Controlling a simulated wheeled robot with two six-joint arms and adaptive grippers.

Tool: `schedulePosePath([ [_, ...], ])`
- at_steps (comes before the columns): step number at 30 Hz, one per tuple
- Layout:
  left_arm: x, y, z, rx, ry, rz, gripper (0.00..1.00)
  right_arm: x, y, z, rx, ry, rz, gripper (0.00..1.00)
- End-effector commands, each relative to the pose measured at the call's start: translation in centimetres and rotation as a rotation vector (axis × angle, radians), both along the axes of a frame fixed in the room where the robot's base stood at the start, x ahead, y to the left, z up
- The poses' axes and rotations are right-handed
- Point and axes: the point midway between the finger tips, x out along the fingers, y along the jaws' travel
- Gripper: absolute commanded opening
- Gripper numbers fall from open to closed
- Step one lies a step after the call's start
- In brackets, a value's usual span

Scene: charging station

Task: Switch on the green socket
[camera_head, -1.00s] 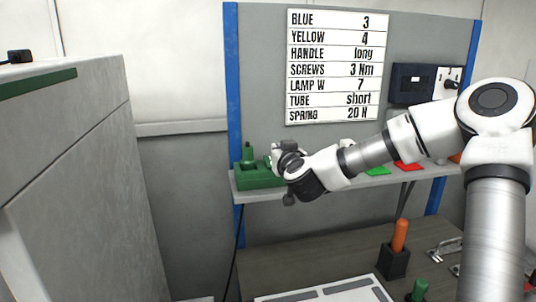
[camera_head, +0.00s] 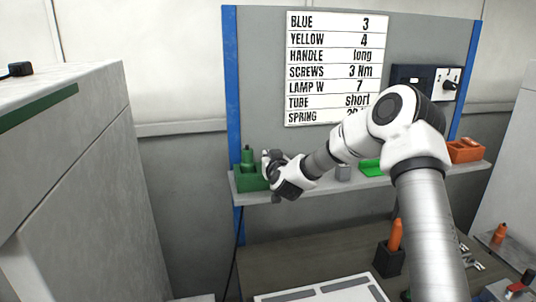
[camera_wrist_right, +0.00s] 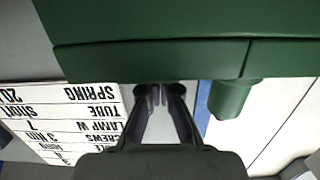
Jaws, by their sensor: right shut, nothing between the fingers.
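A green box (camera_head: 252,182) stands at the left end of the grey shelf, with a green upright cylinder (camera_head: 247,156) on it. My right gripper (camera_head: 268,160) is at the box's right side, shut and empty. In the right wrist view the picture is upside down. There the green box (camera_wrist_right: 150,60) fills the top, the green cylinder (camera_wrist_right: 230,98) points down, and my shut fingertips (camera_wrist_right: 160,92) lie close to the box's edge. I cannot tell whether they touch it. A bright green pad (camera_head: 371,168) lies further right on the shelf. No switch is clearly visible. My left gripper is out of view.
A white sign (camera_head: 335,68) hangs on the grey back panel. A dark unit (camera_head: 411,77) and a white socket plate (camera_head: 446,83) are at its right. An orange box (camera_head: 465,151) is at the shelf's right end. A black holder (camera_head: 389,261) stands on the bench below.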

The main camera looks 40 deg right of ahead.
Motion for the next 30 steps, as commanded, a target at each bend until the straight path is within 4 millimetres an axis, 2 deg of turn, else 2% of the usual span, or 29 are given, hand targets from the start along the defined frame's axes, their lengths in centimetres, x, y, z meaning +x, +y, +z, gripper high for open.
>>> schedulePosePath([
  [7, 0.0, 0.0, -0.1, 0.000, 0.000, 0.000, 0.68, 0.0, 0.0, -0.1, 0.000, 0.000, 0.000, 0.00],
  [11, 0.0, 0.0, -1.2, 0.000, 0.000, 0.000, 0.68, 0.2, -0.1, -1.4, -0.002, 0.001, 0.000, 0.00],
  [18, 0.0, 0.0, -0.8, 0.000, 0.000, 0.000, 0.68, 0.2, -0.1, -1.0, 0.000, 0.001, 0.000, 0.00],
  [23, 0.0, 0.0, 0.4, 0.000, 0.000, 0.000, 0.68, 0.6, 0.1, 0.6, -0.003, 0.000, 0.002, 0.00],
  [27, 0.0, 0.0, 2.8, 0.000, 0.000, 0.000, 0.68, 1.6, 0.5, 3.9, -0.006, -0.001, 0.007, 0.00],
  [28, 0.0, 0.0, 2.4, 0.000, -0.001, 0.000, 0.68, 1.5, 0.7, 3.8, -0.001, -0.002, 0.009, 0.00],
  [30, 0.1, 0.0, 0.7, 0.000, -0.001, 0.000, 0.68, -0.3, 1.5, 3.4, 0.005, -0.004, 0.008, 0.00],
])
